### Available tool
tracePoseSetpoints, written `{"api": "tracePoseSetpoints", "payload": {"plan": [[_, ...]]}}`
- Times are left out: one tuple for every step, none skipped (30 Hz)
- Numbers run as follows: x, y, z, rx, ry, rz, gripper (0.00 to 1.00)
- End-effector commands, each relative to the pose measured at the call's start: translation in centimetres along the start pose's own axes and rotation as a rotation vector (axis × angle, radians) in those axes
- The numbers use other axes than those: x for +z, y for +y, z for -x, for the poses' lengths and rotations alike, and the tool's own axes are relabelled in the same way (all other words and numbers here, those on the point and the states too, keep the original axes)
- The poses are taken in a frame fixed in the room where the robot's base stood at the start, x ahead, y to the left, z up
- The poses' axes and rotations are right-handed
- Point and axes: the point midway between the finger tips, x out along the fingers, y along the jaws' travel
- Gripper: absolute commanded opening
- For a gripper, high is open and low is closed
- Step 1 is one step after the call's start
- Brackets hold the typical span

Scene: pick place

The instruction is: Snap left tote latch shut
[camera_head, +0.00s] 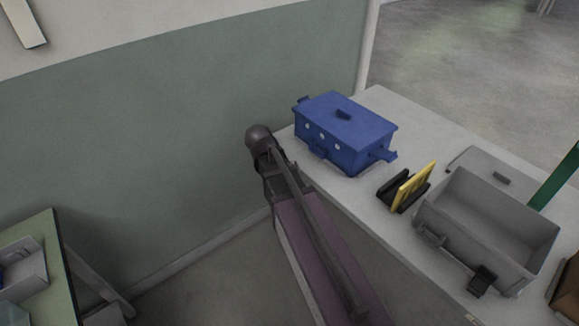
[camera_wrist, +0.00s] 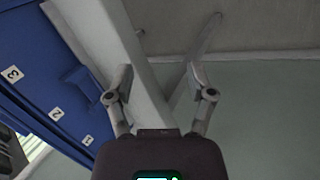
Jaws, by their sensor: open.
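A closed blue tote (camera_head: 345,127) with a lid handle stands at the table's far left. A blue latch tab (camera_head: 303,100) sticks out at its left end, and another (camera_head: 390,156) juts out from its right end; I cannot tell how far either is closed. A blue piece (camera_head: 318,152) projects from the front. In the wrist view, the tote's labelled side (camera_wrist: 35,95) fills the left, with a projecting blue piece (camera_wrist: 82,82). My gripper (camera_wrist: 160,80) is open and empty, to the right of the tote, with the table edge behind its fingers. In the head view its fingers are not clear.
A grey open tote (camera_head: 490,222) stands at the right of the table (camera_head: 398,108), with a flat grey lid (camera_head: 497,172) behind it. A black holder with a yellow plate (camera_head: 412,187) sits between the totes. A green wall (camera_head: 150,140) borders the left.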

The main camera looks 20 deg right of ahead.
Motion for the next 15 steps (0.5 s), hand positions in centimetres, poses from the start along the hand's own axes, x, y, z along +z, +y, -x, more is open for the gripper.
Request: {"api": "tracePoseSetpoints", "payload": {"plan": [[1.4, -0.5, -0.1, -0.039, -0.001, -0.001, 0.7], [1.9, -0.8, -0.2, -0.065, -0.002, -0.002, 0.7], [2.8, -1.4, -0.2, -0.103, -0.002, -0.003, 0.7], [3.4, -1.8, -0.2, -0.133, -0.003, -0.004, 0.7], [4.0, -2.2, -0.2, -0.164, -0.003, -0.005, 0.7], [4.9, -2.8, -0.2, -0.207, -0.003, -0.006, 0.7], [5.5, -3.3, -0.1, -0.238, -0.003, -0.007, 0.7], [6.1, -3.7, -0.1, -0.269, -0.002, -0.008, 0.7], [6.8, -4.3, 0.1, -0.309, -0.002, -0.009, 0.7], [7.3, -4.7, 0.2, -0.337, -0.001, -0.01, 0.7], [7.8, -5.0, 0.3, -0.363, -0.001, -0.011, 0.7], [8.3, -5.5, 0.5, -0.395, 0.0, -0.012, 0.7], [8.7, -5.7, 0.6, -0.415, 0.001, -0.013, 0.7], [9.0, -6.0, 0.7, -0.433, 0.002, -0.014, 0.7], [9.3, -6.3, 0.8, -0.454, 0.002, -0.014, 0.7]]}}
